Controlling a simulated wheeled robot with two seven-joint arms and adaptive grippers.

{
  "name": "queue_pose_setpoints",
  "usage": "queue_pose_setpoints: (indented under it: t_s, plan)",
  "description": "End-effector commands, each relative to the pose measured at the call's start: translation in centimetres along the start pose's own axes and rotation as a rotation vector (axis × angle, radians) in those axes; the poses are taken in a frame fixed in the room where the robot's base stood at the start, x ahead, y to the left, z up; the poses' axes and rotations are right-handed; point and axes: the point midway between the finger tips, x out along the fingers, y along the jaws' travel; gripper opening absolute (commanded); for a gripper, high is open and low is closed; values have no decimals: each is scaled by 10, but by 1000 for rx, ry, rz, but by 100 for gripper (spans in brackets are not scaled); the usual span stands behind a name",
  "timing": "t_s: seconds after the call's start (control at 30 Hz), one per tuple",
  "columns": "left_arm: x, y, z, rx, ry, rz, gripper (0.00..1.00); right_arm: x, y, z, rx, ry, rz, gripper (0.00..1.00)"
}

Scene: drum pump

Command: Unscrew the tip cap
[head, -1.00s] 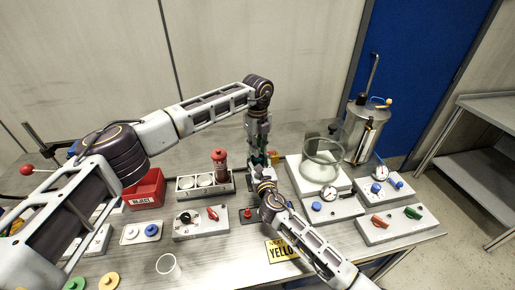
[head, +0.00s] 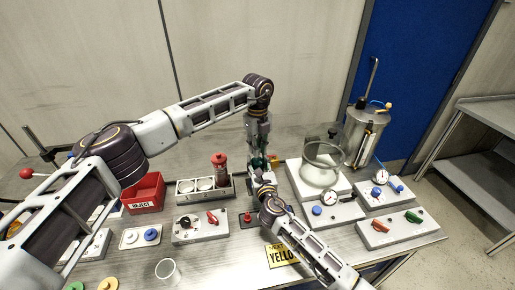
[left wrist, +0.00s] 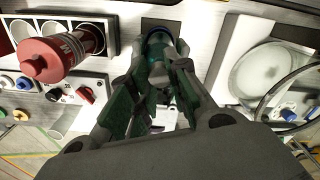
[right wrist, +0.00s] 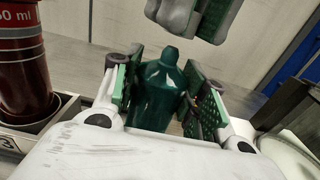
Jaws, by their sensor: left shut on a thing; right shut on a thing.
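A dark green tube with a narrow rounded tip (right wrist: 160,95) stands upright between the fingers of my right gripper (right wrist: 165,95), which is shut on it. My left gripper (right wrist: 198,15) points down from above, over the tube's top and slightly right of it in the right wrist view. It is shut, with the tip cap between its pads mostly hidden by the fingers. In the left wrist view the left gripper's green-padded fingers (left wrist: 153,105) stand in front of the tube (left wrist: 158,45). In the head view both grippers meet around the green tube (head: 258,160).
A red tube (head: 220,168) stands in a rack (head: 187,194) left of the grippers. A red reject bin (head: 143,190) is farther left. A glass vessel (head: 322,165) on a white stand is close on the right. Switch boxes (head: 200,228) and a yellow sign (head: 282,256) lie in front.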

Motion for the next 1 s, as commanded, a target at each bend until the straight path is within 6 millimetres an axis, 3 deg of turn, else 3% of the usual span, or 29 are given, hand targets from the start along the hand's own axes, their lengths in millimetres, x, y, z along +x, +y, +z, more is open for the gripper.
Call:
queue_pose_setpoints:
  t_s: [0.27, 0.7, 0.97, 1.0]
  plan:
    - [-5, 0, 0, 0, -1, -1, 0, 0, 0, -1, 0, 1, 0, 0]
    - [-38, 0, 0, 0, 0, 0, 0, 0, 0, -1, 0, 1, 0, 0]
    - [-40, 0, 0, 0, 0, 0, 0, 0, 0, 0, 0, 1, 0, 0]
    - [-40, 0, 0, 0, 0, 0, 0, 0, 0, 0, 0, 1, 0, 45]
